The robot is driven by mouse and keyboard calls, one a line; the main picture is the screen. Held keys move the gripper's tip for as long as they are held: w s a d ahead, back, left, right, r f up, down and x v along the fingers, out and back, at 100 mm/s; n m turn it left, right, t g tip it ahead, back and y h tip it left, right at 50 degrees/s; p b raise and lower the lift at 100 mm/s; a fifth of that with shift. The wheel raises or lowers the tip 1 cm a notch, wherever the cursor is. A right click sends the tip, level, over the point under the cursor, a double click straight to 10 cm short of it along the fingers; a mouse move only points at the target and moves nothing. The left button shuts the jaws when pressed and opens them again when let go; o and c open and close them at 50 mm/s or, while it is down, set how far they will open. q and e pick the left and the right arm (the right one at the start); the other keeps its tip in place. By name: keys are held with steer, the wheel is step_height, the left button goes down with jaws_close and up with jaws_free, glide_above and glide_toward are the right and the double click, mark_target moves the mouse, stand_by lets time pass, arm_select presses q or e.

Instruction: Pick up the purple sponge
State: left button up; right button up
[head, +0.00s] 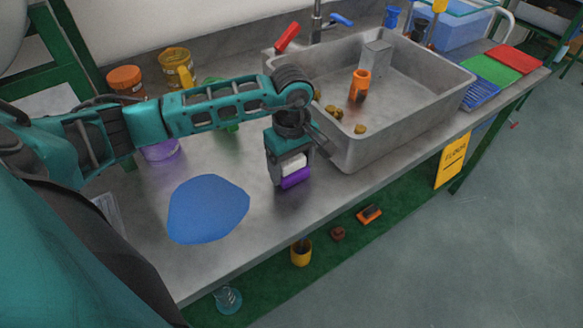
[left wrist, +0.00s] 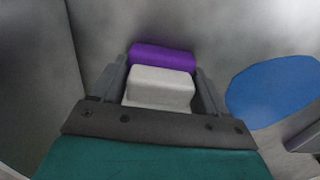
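The purple sponge (head: 296,178) has a purple part and a white part. It is at the tip of my left gripper (head: 289,170), over the steel counter just left of the sink. In the left wrist view, the sponge (left wrist: 163,58) sits between the two fingers of the left gripper (left wrist: 160,88), its white part nearer the palm. The fingers lie against both sides of it, with no clear gap. I cannot tell whether the sponge touches the counter. My right gripper is not in view.
The sink (head: 344,150) stands close to the right of the gripper, holding an orange cup (head: 360,84). A flat blue cloth (head: 207,209) lies to the left. Jars (head: 126,80) stand at the back left. The counter's front edge (head: 250,250) is near.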

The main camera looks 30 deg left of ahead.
arm_select(q)
steer(key=c, duration=0.5)
steer(key=shift+r, duration=0.15)
step_height(320, 180, up, 20)
steer(key=shift+f+p, duration=0.1)
steer(key=shift+p, duration=0.3)
